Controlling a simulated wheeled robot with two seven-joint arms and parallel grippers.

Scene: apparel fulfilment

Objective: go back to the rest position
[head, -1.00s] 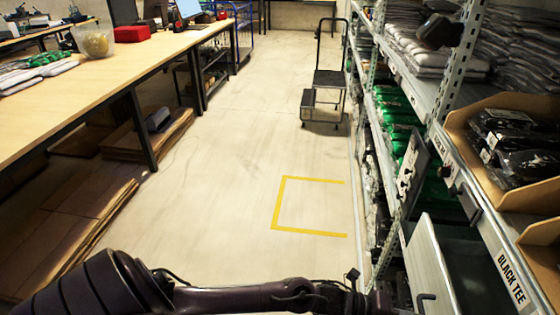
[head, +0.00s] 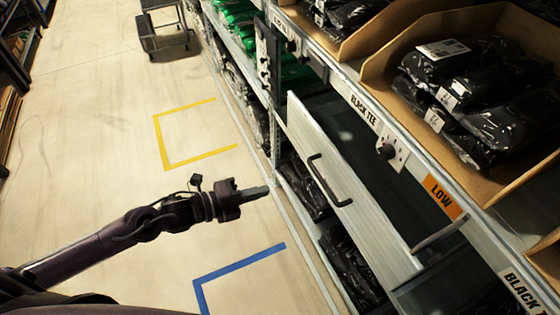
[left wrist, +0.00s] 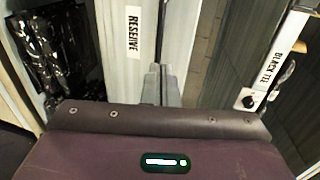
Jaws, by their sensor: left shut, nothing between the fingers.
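My left gripper (head: 256,193) is dark with grey fingers, shut and empty. In the head view it is over the floor just left of the shelving, with its fingertips pointing at the rack and apart from the drawer in the picture. In the left wrist view its closed fingers (left wrist: 161,85) show in front of a pale panel with a RESERVE label (left wrist: 134,32). My right gripper is in neither current view.
A pale drawer (head: 345,185) with a black handle stands pulled out from the rack. Bins of black bagged garments (head: 480,90) sit above it, near an orange LOW tag (head: 441,196). Yellow (head: 160,140) and blue (head: 240,262) tape mark clear floor. A step cart (head: 163,30) stands farther back.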

